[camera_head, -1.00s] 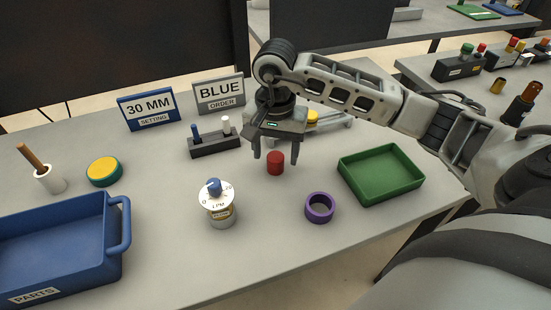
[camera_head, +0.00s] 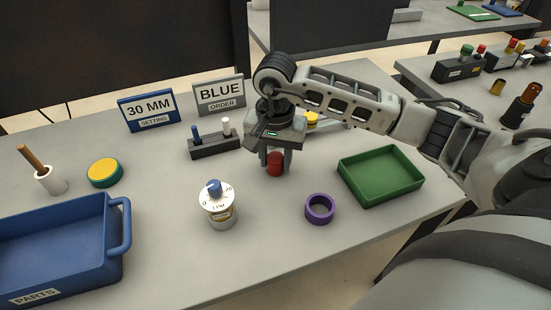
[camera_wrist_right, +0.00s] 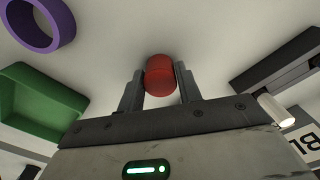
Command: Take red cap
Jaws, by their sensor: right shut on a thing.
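The red cap (camera_head: 275,165) is a small red cylinder standing upright on the grey table. My right gripper (camera_head: 275,160) comes down over it from above, with one finger on each side. In the right wrist view the red cap (camera_wrist_right: 160,75) sits between the two fingers of the right gripper (camera_wrist_right: 160,85), which are shut on it. The cap appears to be still at table height. My left gripper is not in view.
A green tray (camera_head: 350,176) and a purple ring (camera_head: 319,209) lie to the right. A dial device (camera_head: 219,215) stands in front left. A black rack (camera_head: 209,147) with pegs stands behind left, near two signs. A blue parts bin (camera_head: 127,222) is far left.

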